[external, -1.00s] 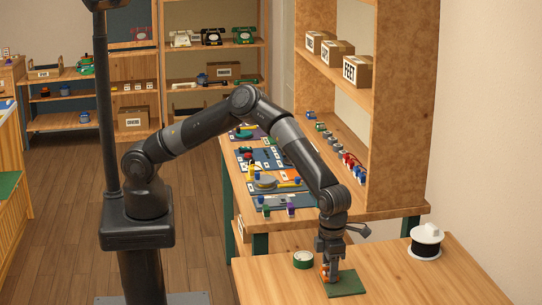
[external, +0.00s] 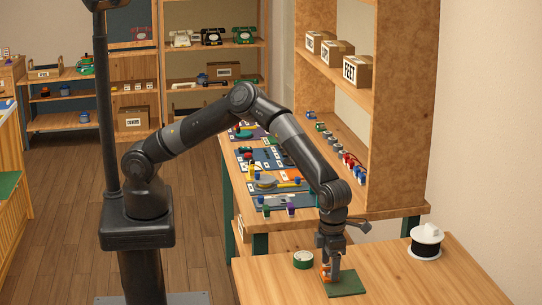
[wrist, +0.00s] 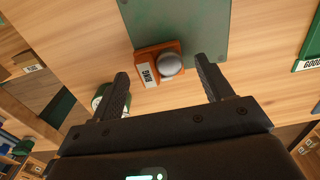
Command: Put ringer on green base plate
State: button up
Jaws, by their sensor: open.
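The ringer is an orange block with a silver bell and a white label (wrist: 147,74). It sits at a corner of the green base plate (wrist: 205,25), overlapping the plate's edge in the wrist view; whether it lies flat there I cannot tell. In the external view the ringer (external: 325,273) shows small beside my gripper, at the left edge of the plate (external: 346,288). My gripper (wrist: 161,67) is open, its two fingers apart on either side of the ringer in the wrist view, with nothing held between them.
A round green and white tin (external: 303,259) stands left of the plate on the wooden table (external: 270,285). A white and black spool (external: 426,241) stands at the right. Another bench (external: 235,205) with several phone parts lies behind. The table's front right is clear.

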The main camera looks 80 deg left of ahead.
notch_tip(320, 180, up, 10)
jog(key=s+a+r+n+t+y, duration=0.1)
jog(key=s+a+r+n+t, duration=0.1)
jog(key=a+r+n, duration=1.05)
jog(key=s+a+r+n+t, duration=0.1)
jog(key=s+a+r+n, duration=0.15)
jog(key=a, duration=0.65)
jog(key=s+a+r+n, duration=0.2)
jog(key=s+a+n, duration=0.2)
jog(key=a, duration=0.4)
jog(key=s+a+n+t+h, duration=0.1)
jog(key=s+a+n+t, duration=0.1)
jog(key=s+a+n, duration=1.5)
jog(key=shift+s+a+f+t, duration=0.25)
jog(key=shift+s+f+t, duration=0.05)
jog(key=shift+f, duration=0.1)
